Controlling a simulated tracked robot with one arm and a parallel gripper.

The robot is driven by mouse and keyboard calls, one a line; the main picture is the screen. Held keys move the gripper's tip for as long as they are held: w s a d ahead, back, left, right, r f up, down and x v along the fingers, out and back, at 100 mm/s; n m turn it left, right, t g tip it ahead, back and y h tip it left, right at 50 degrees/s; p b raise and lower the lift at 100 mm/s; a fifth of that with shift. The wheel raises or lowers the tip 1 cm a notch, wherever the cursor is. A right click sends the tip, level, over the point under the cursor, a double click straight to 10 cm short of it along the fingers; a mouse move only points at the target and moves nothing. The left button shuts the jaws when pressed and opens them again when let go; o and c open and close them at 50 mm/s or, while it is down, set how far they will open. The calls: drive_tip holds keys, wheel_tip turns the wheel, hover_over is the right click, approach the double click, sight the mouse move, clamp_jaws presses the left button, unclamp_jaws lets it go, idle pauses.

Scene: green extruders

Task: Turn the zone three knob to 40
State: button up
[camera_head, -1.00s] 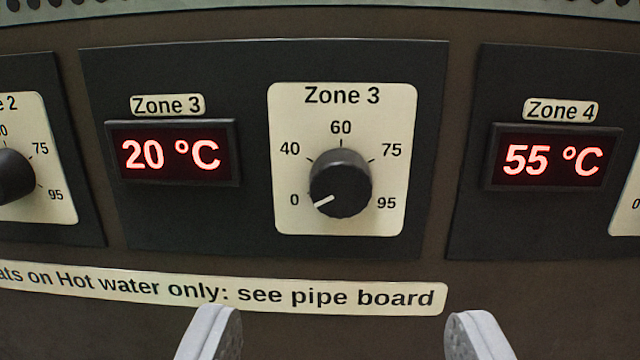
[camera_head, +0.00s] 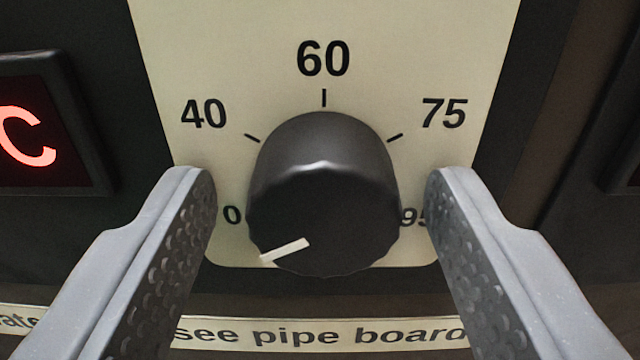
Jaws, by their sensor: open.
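The zone three knob (camera_head: 322,190) is black and round, with a white pointer line (camera_head: 286,250) aimed to the lower left, near the 0 mark. Its cream dial plate (camera_head: 400,50) shows 40 at upper left, 60 at top, 75 at upper right, and 0 and 95 at the sides. My gripper (camera_head: 320,205) is open, with one grey finger on each side of the knob. A gap shows between each finger and the knob. The right finger partly covers the 95.
A red-lit display (camera_head: 30,135) is cut off at the left edge, with only a C showing. A cream label strip (camera_head: 320,332) runs below the dial, partly behind my fingers. Another dark panel edge (camera_head: 625,130) is at the right.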

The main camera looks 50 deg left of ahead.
drive_tip(key=c, duration=1)
drive_tip(key=shift+d, duration=0.2)
drive_tip(key=shift+a+r+p, duration=0.15)
drive_tip(key=shift+a+p, duration=0.05)
drive_tip(key=shift+p, duration=0.2)
drive_tip(key=m+p, duration=0.3)
drive_tip(key=shift+a+r, duration=0.1)
drive_tip(key=shift+r, duration=0.1)
drive_tip(key=m+p, duration=0.3)
drive_tip(key=m, duration=0.1)
drive_tip(key=shift+f, duration=0.1)
drive_tip(key=shift+m+p, duration=0.95)
drive_tip(key=shift+m, duration=1.45)
drive_tip(key=shift+f, duration=0.1)
